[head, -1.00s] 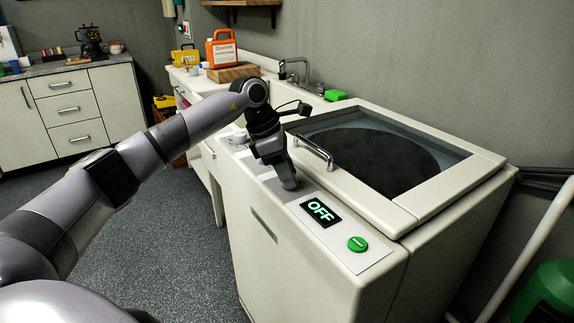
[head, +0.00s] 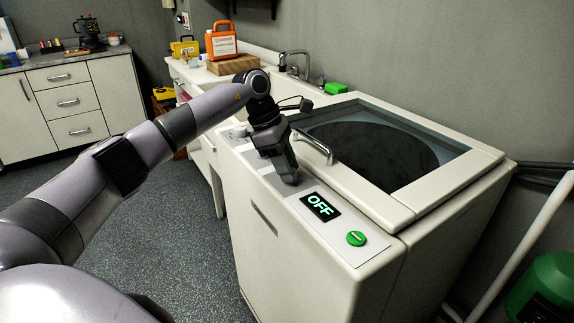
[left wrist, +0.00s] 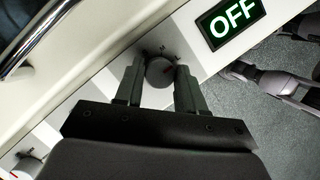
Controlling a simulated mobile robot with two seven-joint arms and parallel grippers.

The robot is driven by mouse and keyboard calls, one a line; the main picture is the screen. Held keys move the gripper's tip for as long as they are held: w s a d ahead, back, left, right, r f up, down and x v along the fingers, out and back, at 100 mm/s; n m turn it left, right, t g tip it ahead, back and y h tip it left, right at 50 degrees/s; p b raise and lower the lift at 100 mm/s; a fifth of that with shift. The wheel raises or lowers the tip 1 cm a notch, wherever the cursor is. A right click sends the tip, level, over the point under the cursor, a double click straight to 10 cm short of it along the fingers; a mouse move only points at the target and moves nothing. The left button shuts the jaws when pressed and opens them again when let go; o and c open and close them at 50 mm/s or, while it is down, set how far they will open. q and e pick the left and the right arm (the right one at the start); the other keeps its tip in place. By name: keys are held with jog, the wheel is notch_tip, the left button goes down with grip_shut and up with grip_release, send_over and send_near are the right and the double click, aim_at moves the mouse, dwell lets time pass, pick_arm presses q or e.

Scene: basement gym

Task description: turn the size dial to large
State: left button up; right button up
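The washer-like machine (head: 250,235) has a panel with a lit "OFF" display (head: 320,206). A second dial (left wrist: 28,166) with a red mark is at lower left.
A green button (head: 356,239) is on the panel's near end. A metal handle (head: 312,148) stands on the lid edge, close to my left gripper. An orange jug (head: 221,42) and a tap (head: 296,62) are behind. Floor to the left is clear.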

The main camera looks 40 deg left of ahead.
pick_arm(q)
jog(key=o, duration=0.3)
jog(key=v, duration=0.7)
jog(key=shift+r, duration=0.15)
dwell(0.4)
